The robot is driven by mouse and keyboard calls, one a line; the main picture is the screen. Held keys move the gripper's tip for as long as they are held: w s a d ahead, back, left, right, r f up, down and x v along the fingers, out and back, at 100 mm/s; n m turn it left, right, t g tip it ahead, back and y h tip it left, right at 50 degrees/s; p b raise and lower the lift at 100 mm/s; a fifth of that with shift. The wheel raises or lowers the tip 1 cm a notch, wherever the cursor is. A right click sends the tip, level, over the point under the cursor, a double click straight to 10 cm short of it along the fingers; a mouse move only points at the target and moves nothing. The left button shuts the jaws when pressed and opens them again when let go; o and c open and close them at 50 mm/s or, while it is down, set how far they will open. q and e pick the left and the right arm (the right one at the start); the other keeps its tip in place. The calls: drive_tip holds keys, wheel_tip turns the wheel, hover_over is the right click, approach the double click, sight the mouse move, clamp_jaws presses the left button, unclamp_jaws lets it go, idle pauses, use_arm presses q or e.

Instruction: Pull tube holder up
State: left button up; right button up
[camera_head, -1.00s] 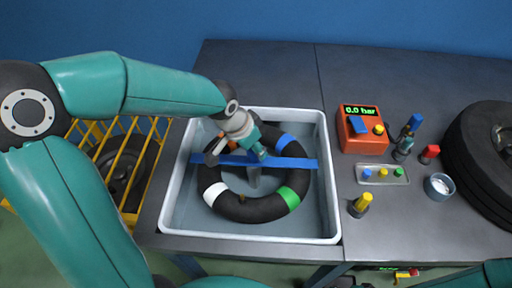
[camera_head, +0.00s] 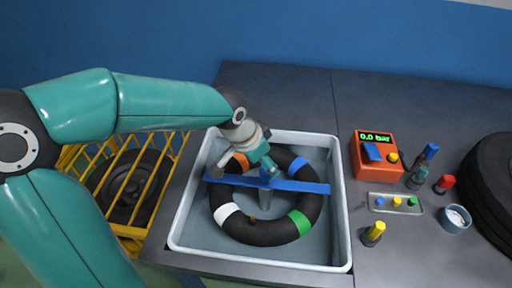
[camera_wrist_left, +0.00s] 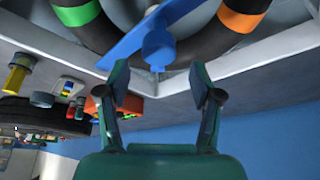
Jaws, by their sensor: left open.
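The tube holder is a flat blue bar (camera_head: 305,187) with a blue knob (camera_head: 265,177) at its middle, on a grey post. The bar lies across a black inner tube (camera_head: 262,232) with white, green, blue and orange bands, inside a white-rimmed tray (camera_head: 344,225). My left gripper (camera_head: 266,166) is over the tray, just behind the knob in the head view. In the left wrist view the left gripper (camera_wrist_left: 159,75) is open and empty, and the blue knob (camera_wrist_left: 158,45) shows just beyond its fingertips, apart from them. My right gripper is not in view.
Right of the tray are an orange pressure box (camera_head: 374,158) reading 0.0 bar, a small plate (camera_head: 395,203) with coloured plugs, a yellow-capped item (camera_head: 373,233), a grey cup (camera_head: 455,219) and a black tyre (camera_head: 492,185). A yellow cage (camera_head: 125,195) stands left.

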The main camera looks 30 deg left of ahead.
use_arm(q)
drive_tip(key=v, duration=0.7)
drive_tip(key=shift+r, duration=0.45)
drive_tip(key=shift+a, duration=0.1)
